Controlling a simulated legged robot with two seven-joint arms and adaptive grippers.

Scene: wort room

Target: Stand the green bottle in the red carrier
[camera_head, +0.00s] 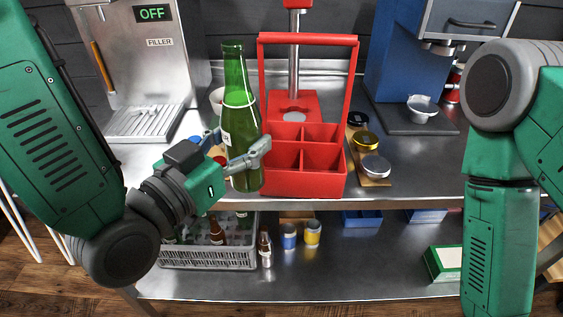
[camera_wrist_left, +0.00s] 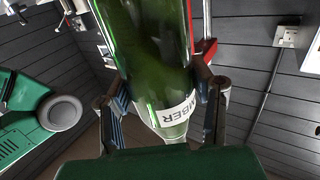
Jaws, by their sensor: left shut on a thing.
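The green bottle (camera_head: 240,120) is upright in my left gripper (camera_head: 245,160), just left of the red carrier (camera_head: 305,183). The gripper is shut around the bottle's body. In the left wrist view the bottle (camera_wrist_left: 150,50) fills the middle between the two fingers of the gripper (camera_wrist_left: 165,108), and part of a white label shows. The carrier stands on the steel counter with its handle frame up; its visible front compartments look empty. Whether bottle and carrier touch, I cannot tell. My right arm shows at the right, but its gripper is out of view.
A filler machine (camera_head: 135,60) stands at the left and a blue machine (camera_head: 415,60) at the back right. Jars on a wooden board (camera_head: 374,182) sit right of the carrier. A grey crate (camera_head: 210,257) with bottles and several cans are on the lower shelf.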

